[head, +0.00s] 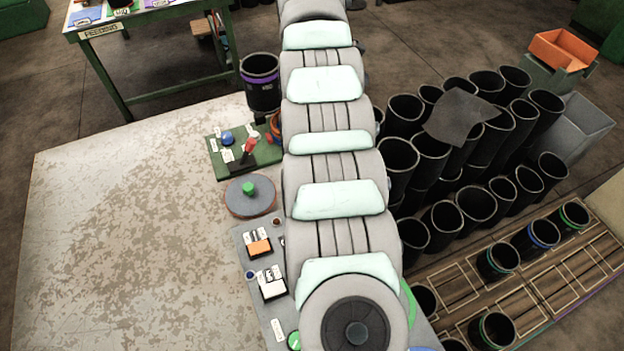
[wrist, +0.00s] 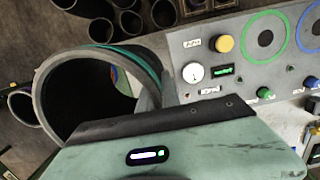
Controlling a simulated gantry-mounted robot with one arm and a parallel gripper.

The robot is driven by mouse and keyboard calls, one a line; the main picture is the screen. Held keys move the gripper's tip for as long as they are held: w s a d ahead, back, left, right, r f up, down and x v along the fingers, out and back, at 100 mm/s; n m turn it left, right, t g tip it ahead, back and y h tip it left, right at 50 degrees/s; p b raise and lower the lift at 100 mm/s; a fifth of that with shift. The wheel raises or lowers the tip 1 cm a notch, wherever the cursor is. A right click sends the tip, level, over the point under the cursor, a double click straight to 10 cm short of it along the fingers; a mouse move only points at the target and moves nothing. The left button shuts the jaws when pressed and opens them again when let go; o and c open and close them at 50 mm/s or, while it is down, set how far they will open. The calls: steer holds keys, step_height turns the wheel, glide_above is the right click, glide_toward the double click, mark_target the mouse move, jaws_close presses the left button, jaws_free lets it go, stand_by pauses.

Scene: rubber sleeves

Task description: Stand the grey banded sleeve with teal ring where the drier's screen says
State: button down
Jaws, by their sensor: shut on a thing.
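In the wrist view, a wide grey-black sleeve (wrist: 88,98) with a teal ring (wrist: 128,57) near its rim is held tilted, its open mouth toward the camera. My gripper (wrist: 150,112) is shut on its wall; the pale green gripper body fills the bottom of the view. To the right is a grey control panel (wrist: 192,42) with a small green-lit screen (wrist: 221,70), too small to read. Coloured rings, one green (wrist: 265,37), mark the panel. In the head view my arm covers the middle; my gripper and the held sleeve are hidden.
In the head view, several black sleeves (head: 400,155) stand in rows at right, a dark sheet (head: 460,117) over some. A wooden pallet (head: 450,283) holds ringed sleeves. A purple-banded sleeve (head: 261,88) stands behind a green control board (head: 228,165). The worn tabletop (head: 120,230) at left is clear.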

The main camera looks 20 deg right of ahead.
step_height(320, 180, down, 20)
steer(key=b, duration=0.3)
stand_by(0.4)
steer(key=shift+w+d, duration=0.1)
steer(key=c, duration=2)
jaws_free()
steer(key=shift+f, duration=0.1)
steer(key=o, duration=0.4)
steer(key=shift+o, duration=0.2)
steer(key=r, duration=0.4)
steer(key=a+r+p, duration=0.1)
steer(key=r, duration=0.6)
steer(key=shift+a+r, duration=0.2)
steer(key=shift+r, duration=0.4)
